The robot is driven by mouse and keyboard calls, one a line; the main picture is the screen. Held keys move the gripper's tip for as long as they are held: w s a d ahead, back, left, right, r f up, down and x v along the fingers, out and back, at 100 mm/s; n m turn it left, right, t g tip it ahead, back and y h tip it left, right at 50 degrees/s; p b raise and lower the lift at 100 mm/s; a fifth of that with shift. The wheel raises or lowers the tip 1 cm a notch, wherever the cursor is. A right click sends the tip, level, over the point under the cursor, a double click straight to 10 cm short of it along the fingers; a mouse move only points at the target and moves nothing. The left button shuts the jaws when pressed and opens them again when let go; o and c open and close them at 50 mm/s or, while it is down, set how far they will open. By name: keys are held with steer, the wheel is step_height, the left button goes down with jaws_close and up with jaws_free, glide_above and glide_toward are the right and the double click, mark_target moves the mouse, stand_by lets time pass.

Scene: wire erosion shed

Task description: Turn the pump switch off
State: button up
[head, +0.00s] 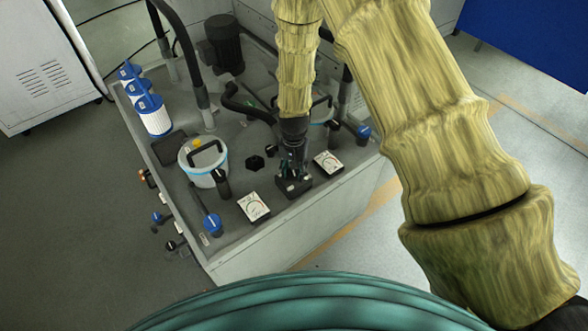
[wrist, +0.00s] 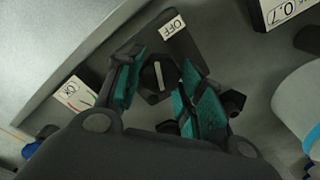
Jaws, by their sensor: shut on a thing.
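The pump switch is a dark box (head: 294,187) near the front edge of the grey tank top in the head view. In the wrist view its round black knob (wrist: 150,78) carries a white line, which runs nearly up and down the picture. A white OFF label (wrist: 173,27) lies above and slightly right of the knob. My gripper (head: 293,172) points down over the switch box. In the wrist view my gripper (wrist: 156,88) has its teal-padded fingers on either side of the knob, shut on it. Any other label on the switch is hidden.
White dial gauges stand left (head: 254,206) and right (head: 328,163) of the switch. A lidded white bucket (head: 204,163), a blue-handled valve (head: 213,224) and a row of filters (head: 153,115) are to the left. A hose (head: 250,105) runs behind my gripper.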

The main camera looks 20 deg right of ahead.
mark_target(294, 171)
steer(key=shift+m, duration=0.6)
steer(key=o, duration=1)
step_height(294, 171, up, 12)
stand_by(0.4)
stand_by(0.3)
